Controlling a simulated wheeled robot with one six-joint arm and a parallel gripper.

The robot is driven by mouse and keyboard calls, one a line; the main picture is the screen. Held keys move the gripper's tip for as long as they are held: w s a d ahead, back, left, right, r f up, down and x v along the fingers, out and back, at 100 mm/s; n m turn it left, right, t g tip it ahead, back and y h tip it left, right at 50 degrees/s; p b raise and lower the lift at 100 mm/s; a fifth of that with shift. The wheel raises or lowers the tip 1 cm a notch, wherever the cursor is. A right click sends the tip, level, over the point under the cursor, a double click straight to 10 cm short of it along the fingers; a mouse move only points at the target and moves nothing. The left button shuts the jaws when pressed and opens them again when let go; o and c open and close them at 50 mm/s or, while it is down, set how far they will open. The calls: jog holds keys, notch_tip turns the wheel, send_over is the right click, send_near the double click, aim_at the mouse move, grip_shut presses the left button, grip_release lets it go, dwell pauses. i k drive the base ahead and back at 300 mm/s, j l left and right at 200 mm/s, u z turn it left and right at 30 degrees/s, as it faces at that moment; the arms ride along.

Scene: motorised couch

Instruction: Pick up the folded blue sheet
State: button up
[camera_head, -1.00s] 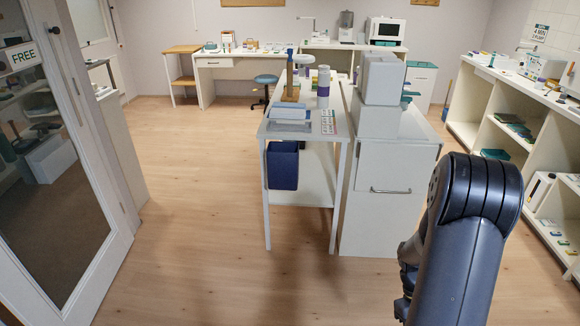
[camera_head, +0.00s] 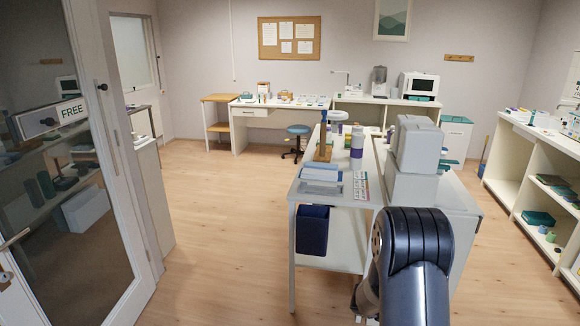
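A flat light-blue piece (camera_head: 321,171) lies at the near end of the long white table in the middle. It looks like a folded sheet, but it is too small to be sure. A grey-blue flat piece (camera_head: 320,188) lies just in front of it. My dark arm rises at the lower right, in front of the white cabinet beside the table. My gripper's fingertips do not show, so I cannot see whether it holds anything. The arm is apart from the light-blue piece in the picture.
The white table (camera_head: 350,217) also bears a white-and-purple cylinder (camera_head: 357,147) and a coloured card (camera_head: 360,186). A dark blue bin (camera_head: 312,229) sits beneath. A glass door (camera_head: 60,190) stands left. Shelves (camera_head: 545,190) line the right. Wooden floor is free left of the table.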

aim_at(307, 164)
jog(key=i+j+u, duration=0.35)
jog(key=i, duration=0.3)
jog(key=i+u, duration=0.3)
jog(key=i, duration=0.4)
jog(key=i+l+u, duration=0.2)
jog(key=i+u, duration=0.15)
jog(key=i, duration=0.3)
jog(key=i+l+z, duration=0.1)
jog(key=i+z, duration=0.3)
jog(key=i, duration=0.2)
jog(key=i+j+z, duration=0.1)
jog(key=i+z, duration=0.3)
jog(key=i, duration=0.2)
jog(key=i+j+z, duration=0.4)
jog(key=i, duration=0.2)
jog(key=i+l+z, duration=0.15)
jog(key=i+j, duration=0.05)
jog(key=i, duration=0.05)
